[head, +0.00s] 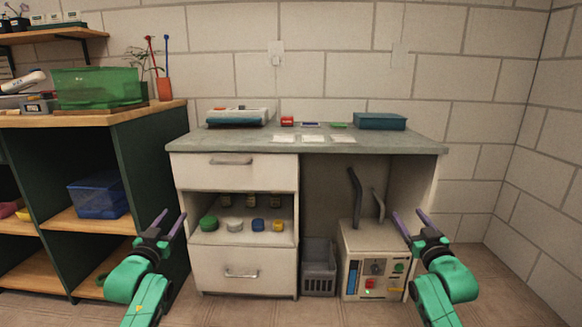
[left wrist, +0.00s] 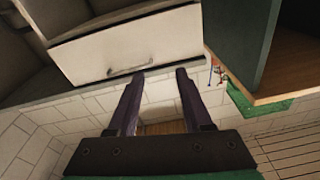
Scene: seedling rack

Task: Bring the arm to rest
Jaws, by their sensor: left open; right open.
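My left gripper (head: 170,224) is open and empty, held in front of the gap between the green shelf unit and the desk. In the left wrist view its two purple fingers (left wrist: 157,100) stand apart with nothing between them. My right gripper (head: 410,224) is open and empty, in front of the cream box under the desk. Neither gripper appears to touch anything.
A grey-topped desk (head: 230,142) with drawers stands ahead, with a teal tray (head: 380,121) on top. A cream control box (head: 378,241) and a grey crate (head: 318,270) stand beneath it. A dark green shelf unit (head: 148,165) is at left. Floor at right is clear.

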